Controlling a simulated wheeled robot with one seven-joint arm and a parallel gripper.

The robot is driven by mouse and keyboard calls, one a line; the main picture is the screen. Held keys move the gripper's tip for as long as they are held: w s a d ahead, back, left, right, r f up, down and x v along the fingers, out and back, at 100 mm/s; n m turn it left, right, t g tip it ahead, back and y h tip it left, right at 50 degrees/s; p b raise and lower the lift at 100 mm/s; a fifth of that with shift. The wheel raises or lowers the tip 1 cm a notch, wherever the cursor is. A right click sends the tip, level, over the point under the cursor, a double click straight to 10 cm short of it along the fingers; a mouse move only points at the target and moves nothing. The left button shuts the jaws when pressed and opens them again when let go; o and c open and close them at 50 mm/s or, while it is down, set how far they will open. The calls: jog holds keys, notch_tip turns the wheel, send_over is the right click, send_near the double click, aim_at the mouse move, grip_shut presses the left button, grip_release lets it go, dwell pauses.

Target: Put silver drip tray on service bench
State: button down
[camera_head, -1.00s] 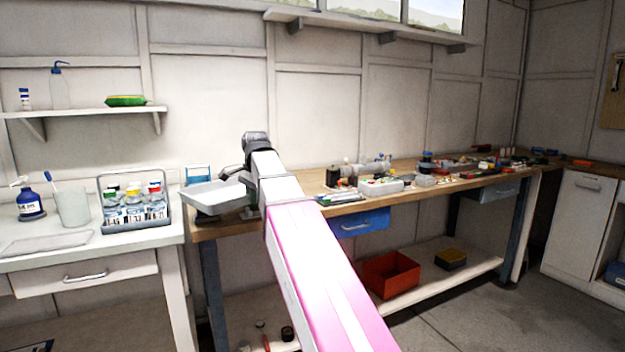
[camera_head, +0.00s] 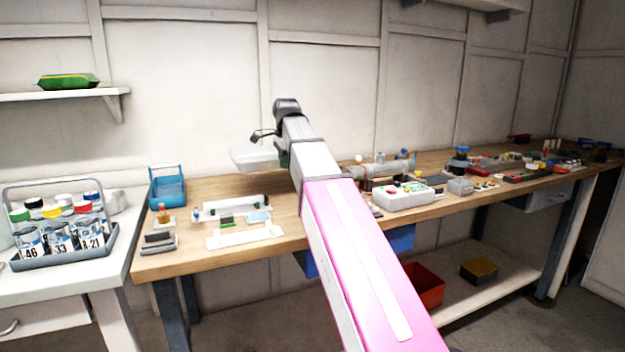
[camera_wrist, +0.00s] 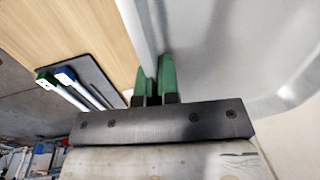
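The silver drip tray (camera_head: 256,159) hangs in the air above the back part of the wooden-topped bench (camera_head: 188,262). My gripper (camera_head: 284,158) is at the tray's right side, partly hidden by my arm. In the wrist view, the green fingers of my gripper (camera_wrist: 153,80) are closed on the rim of the tray (camera_wrist: 225,50). The tray's inside fills the upper right of that view and looks empty. The wood top shows below it, apart from the tray.
A blue carrier (camera_head: 168,188), a white strip fixture (camera_head: 232,208) and small blocks (camera_head: 158,241) stand on the bench's left end. A grey device (camera_head: 402,196) and many small parts crowd it to the right. A bottle caddy (camera_head: 62,250) stands on the white counter.

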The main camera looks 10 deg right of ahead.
jog(key=w+d+f, duration=0.2)
jog(key=d, duration=0.1)
jog(key=w+d+f, duration=0.2)
jog(key=d, duration=0.2)
jog(key=w+d+f, duration=0.1)
jog(key=d+f, duration=0.1)
jog(key=d, duration=0.2)
jog(key=shift+w+d+f, duration=0.15)
jog(key=shift+w+f, duration=0.25)
jog(key=shift+f, duration=2.05)
jog(key=c, duration=1.4)
grip_release()
jog(key=shift+f, duration=0.1)
jog(key=shift+o, duration=0.2)
jog(key=r, duration=0.4)
jog(key=s+r, duration=0.1)
jog(key=r, duration=0.7)
jog(key=shift+s+d+r, duration=0.1)
jog(key=shift+s+d, duration=0.1)
jog(key=shift+s, duration=0.2)
jog(key=shift+s, duration=0.1)
